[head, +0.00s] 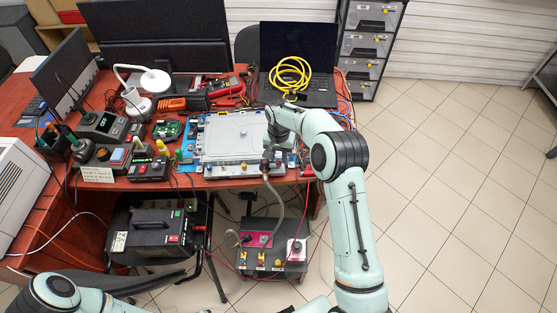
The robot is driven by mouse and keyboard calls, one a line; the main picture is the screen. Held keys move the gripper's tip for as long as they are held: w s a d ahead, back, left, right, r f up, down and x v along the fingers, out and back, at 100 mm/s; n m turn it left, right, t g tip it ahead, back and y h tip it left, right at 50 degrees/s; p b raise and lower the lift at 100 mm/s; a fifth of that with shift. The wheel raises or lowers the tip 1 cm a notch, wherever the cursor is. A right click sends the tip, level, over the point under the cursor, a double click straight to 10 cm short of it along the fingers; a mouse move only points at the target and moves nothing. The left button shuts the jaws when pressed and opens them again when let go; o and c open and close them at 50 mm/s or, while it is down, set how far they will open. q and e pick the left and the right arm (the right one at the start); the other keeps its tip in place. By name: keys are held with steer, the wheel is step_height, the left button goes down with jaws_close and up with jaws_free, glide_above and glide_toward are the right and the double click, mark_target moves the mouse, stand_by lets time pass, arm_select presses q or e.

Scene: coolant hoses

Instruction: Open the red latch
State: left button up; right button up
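A pale grey flat unit (232,135) lies on the red-brown desk, with small fittings along its front edge. A small red part (307,172) shows at the desk's front edge, right of the unit; I cannot tell whether it is the red latch. My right arm reaches over the unit's right side from the right. My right gripper (268,162) points down at the unit's front right corner, close to the fittings; its fingers are too small to read. A grey hose (281,205) hangs below it. Of my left arm only links show at the bottom left; its gripper is out of view.
A dark box (270,262) with a magenta panel and knobs stands below the desk front, and a black power unit (153,232) is left of it. A laptop (298,50) with a coiled yellow cable (290,74) stands behind. Tools crowd the left desk. The tiled floor at right is clear.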

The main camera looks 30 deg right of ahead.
mark_target(279, 164)
steer(key=shift+f, duration=1.4)
jaws_close()
arm_select(q)
steer(key=shift+w+r, duration=0.15)
arm_select(e)
steer(key=shift+n, duration=0.4)
steer(key=n+p, duration=0.1)
steer(key=n, duration=0.1)
steer(key=shift+r+n, duration=0.1)
steer(key=shift+n, duration=0.2)
arm_select(q)
steer(key=shift+w+r+p, duration=0.4)
steer(key=shift+w+r, duration=0.6)
steer(key=shift+r, duration=0.05)
arm_select(e)
steer(key=shift+n, duration=1.9)
